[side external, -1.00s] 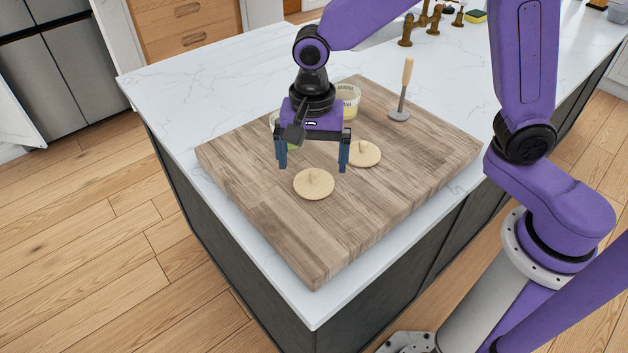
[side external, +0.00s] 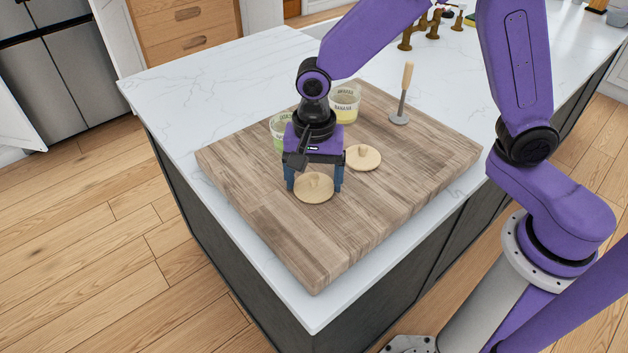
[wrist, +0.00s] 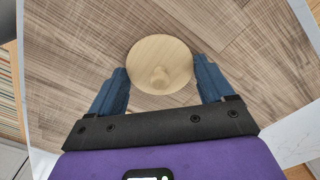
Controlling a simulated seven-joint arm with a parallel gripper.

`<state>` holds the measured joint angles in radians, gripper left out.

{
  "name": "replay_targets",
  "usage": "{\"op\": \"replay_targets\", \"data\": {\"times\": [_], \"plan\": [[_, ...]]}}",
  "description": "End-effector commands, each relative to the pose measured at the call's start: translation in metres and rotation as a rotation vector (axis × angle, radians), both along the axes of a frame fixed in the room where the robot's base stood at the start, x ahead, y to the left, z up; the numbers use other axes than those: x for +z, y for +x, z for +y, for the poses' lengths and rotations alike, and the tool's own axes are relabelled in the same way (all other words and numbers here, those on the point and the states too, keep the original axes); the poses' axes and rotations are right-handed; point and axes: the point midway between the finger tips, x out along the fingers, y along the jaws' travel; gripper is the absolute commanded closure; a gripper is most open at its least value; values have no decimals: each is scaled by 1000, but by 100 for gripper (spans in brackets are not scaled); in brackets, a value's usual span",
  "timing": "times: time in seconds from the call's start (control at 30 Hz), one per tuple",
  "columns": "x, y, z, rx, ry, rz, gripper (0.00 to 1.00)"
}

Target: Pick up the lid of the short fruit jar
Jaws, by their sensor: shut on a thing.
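Two round pale wooden lids with small knobs lie on the wooden cutting board (side external: 371,225). My gripper (side external: 314,187) points down at the front lid (side external: 315,194), its blue fingers on either side of the rim, shut on it. In the wrist view, this lid (wrist: 160,50) sits between the fingertips, its knob towards me. The lid appears to rest on the board. The other lid (side external: 363,158) lies apart, behind and right. Behind my gripper stand a jar with green contents (side external: 279,130), partly hidden, and a jar with yellow contents (side external: 345,103).
A tool with a wooden handle (side external: 407,76) stands upright at the board's back right. Brass taps (side external: 420,28) are at the back of the white marble counter (side external: 220,75). The board's front and right parts are clear.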

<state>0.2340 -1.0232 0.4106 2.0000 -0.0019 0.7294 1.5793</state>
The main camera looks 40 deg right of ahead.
Motion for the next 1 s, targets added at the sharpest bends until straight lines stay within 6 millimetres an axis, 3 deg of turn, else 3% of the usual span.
{"op": "replay_targets", "data": {"times": [0.23,0.4,0.8,1.0], "plan": [[11,1,1,0,2,-2,48],[35,-1,0,2,3,-1,48],[95,-50,-28,2,4,-2,48],[110,-81,-46,3,3,0,48]]}}
